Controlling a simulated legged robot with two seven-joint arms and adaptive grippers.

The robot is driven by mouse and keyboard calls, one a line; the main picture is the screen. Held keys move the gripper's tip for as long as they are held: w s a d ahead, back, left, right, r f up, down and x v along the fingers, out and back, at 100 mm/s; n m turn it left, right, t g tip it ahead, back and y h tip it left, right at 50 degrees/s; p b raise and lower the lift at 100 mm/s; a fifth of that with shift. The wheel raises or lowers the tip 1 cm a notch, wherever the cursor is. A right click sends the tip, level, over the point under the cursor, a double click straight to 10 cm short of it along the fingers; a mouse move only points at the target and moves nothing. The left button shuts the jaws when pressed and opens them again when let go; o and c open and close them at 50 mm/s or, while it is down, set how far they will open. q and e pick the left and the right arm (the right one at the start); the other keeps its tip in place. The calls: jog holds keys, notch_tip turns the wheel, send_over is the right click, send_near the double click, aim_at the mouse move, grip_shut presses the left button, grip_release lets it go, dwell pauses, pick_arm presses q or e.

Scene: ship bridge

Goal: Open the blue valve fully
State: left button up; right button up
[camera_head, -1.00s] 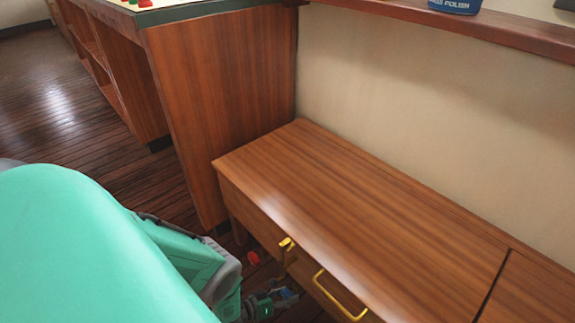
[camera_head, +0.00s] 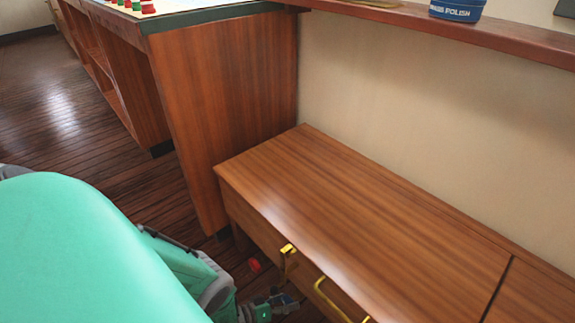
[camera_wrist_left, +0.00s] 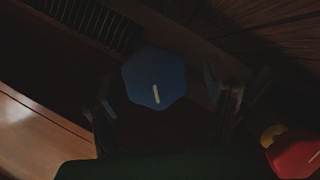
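The blue valve (camera_wrist_left: 155,78) is a dark blue, many-sided knob in the left wrist view, with a white mark that is close to vertical in the picture. My left gripper (camera_wrist_left: 165,108) has one dark finger on each side of the knob, with gaps showing; the view is dark and contact is hard to judge. In the head view my left gripper (camera_head: 272,306) is low beside the drawer bench, near a red knob (camera_head: 256,265). The blue valve is not clear there. My right gripper is out of view.
The wooden bench (camera_head: 340,195) with yellow handles (camera_head: 330,300) stands right of my left gripper. A tall wooden panel (camera_head: 230,110) rises behind it. The red knob also shows in the left wrist view (camera_wrist_left: 294,155). A blue polish tin (camera_head: 457,9) sits on the ledge.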

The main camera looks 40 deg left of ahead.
pick_arm(q)
jog(key=v, duration=1.2)
jog(key=s+d+r+m+y+p, duration=0.1)
jog(key=d+r+m+y+p, duration=0.1)
jog(key=d+m+y+p, duration=0.25)
jog(key=shift+m+h, duration=0.35)
jog(key=shift+m, duration=0.2)
jog(key=shift+a+f+b+x, duration=0.15)
jog(key=shift+b+x, duration=0.6)
jog(key=shift+x, duration=1.45)
jog(key=shift+a+f+b+x, duration=0.15)
jog(key=shift+b+x, duration=0.6)
jog(key=shift+x, duration=1.45)
jog(key=shift+a+b+x, duration=0.25)
jog(key=shift+b+x, duration=0.5)
jog(key=shift+x, duration=1.4)
jog(key=shift+d, duration=0.1)
jog(key=shift+s, duration=0.1)
jog(key=c, duration=1.2)
